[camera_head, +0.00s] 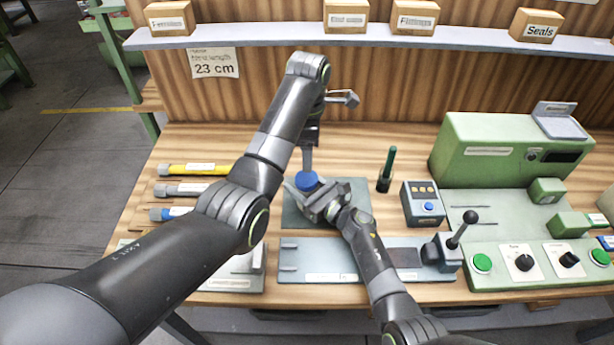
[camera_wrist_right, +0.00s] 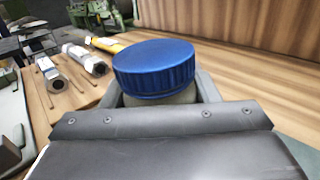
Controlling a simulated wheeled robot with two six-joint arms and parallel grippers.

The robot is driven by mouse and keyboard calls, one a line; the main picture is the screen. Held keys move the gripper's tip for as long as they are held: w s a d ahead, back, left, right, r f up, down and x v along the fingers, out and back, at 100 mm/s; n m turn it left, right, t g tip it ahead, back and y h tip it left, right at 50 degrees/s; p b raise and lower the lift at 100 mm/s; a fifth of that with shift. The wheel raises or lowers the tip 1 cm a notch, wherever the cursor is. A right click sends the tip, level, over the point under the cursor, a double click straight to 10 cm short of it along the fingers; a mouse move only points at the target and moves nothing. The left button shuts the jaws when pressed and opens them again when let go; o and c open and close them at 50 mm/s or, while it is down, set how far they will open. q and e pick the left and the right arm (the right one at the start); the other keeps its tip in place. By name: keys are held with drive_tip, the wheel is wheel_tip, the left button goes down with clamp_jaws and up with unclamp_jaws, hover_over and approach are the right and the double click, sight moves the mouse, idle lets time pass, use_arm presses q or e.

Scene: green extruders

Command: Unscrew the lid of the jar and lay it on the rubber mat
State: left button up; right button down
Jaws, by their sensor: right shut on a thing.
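The jar has a ribbed blue lid (camera_head: 307,181), which is on the jar and also shows in the right wrist view (camera_wrist_right: 155,68). A little of the pale jar body (camera_wrist_right: 160,98) shows below the lid. My right gripper (camera_head: 314,194) is shut on the jar body below the lid, a finger on each side. My left gripper (camera_head: 308,160) points down right above the lid. It is seen edge-on, so its opening and any contact with the lid are unclear. The jar appears upright over the dark green mat (camera_head: 356,187); its base is hidden.
Yellow, grey and blue-ended tubes (camera_head: 195,169) lie left of the mat. A dark green-handled tool (camera_head: 386,168) and a button box (camera_head: 422,204) stand to the right. A grey plate (camera_head: 320,262) lies in front. A shelf (camera_head: 280,38) with labelled boxes runs behind.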

sight(307, 178)
use_arm(q)
drive_tip(key=m, duration=1.1)
drive_tip(key=shift+s, duration=0.1)
drive_tip(key=m, duration=0.4)
drive_tip(key=shift+a+m, duration=0.1)
drive_tip(key=shift+m, duration=0.3)
drive_tip(key=m, duration=0.6)
drive_tip(key=shift+s, duration=0.1)
drive_tip(key=m, duration=0.4)
drive_tip(key=shift+a+m, duration=0.1)
drive_tip(key=shift+m, duration=0.3)
drive_tip(key=m, duration=0.6)
drive_tip(key=shift+s, duration=0.1)
drive_tip(key=m, duration=0.6)
drive_tip(key=shift+a, duration=0.1)
drive_tip(key=m, duration=0.5)
drive_tip(key=shift+s+m, duration=0.1)
drive_tip(key=shift+m, duration=0.3)
drive_tip(key=shift+f, duration=3.95)
